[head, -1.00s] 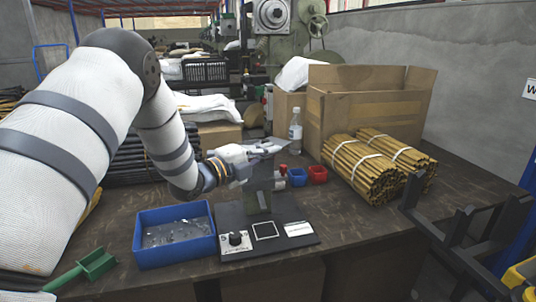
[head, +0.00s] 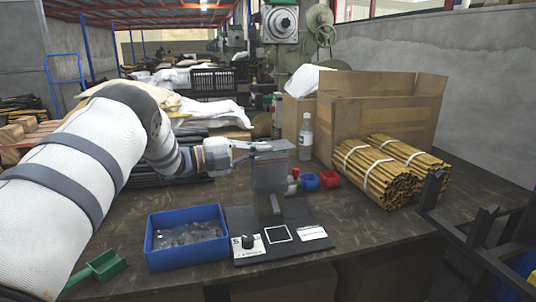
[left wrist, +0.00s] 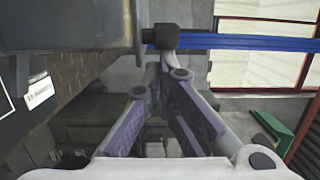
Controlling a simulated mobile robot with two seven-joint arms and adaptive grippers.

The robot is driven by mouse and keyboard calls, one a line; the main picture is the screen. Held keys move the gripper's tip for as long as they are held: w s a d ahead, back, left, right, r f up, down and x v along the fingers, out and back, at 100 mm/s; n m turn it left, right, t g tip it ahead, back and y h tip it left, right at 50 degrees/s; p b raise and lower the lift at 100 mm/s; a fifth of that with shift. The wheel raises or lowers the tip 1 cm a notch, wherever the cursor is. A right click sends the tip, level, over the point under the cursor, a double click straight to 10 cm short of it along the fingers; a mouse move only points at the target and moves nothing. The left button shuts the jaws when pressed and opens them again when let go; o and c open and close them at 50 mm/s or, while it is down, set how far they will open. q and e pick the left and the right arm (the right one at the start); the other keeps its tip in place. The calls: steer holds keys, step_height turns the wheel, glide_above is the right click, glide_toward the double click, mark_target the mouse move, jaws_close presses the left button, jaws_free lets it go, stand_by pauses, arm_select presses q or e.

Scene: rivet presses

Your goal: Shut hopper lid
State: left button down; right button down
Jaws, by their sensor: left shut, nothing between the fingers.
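The hopper (head: 271,176) is a grey metal box on the black press base (head: 285,245) in the middle of the workbench. Its flat grey top, which looks like the lid (head: 281,146), lies about level; I cannot tell whether it sits fully down. My left gripper (head: 258,147) reaches in from the left and is shut and empty at the hopper's upper left edge. In the left wrist view, the shut fingers (left wrist: 167,76) show beside a large grey metal part (left wrist: 70,25), probably the hopper, with a black knob at its corner. My right gripper does not show.
A blue bin (head: 150,245) of small metal parts stands left of the base, with a green scoop (head: 105,265) beside it. Small blue and red cups (head: 329,179), a bottle (head: 306,137), bundled rods (head: 375,175) and a cardboard box (head: 375,115) are to the right.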

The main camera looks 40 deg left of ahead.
arm_select(q)
steer(key=shift+a, duration=0.85)
steer(key=shift+a+r, duration=0.1)
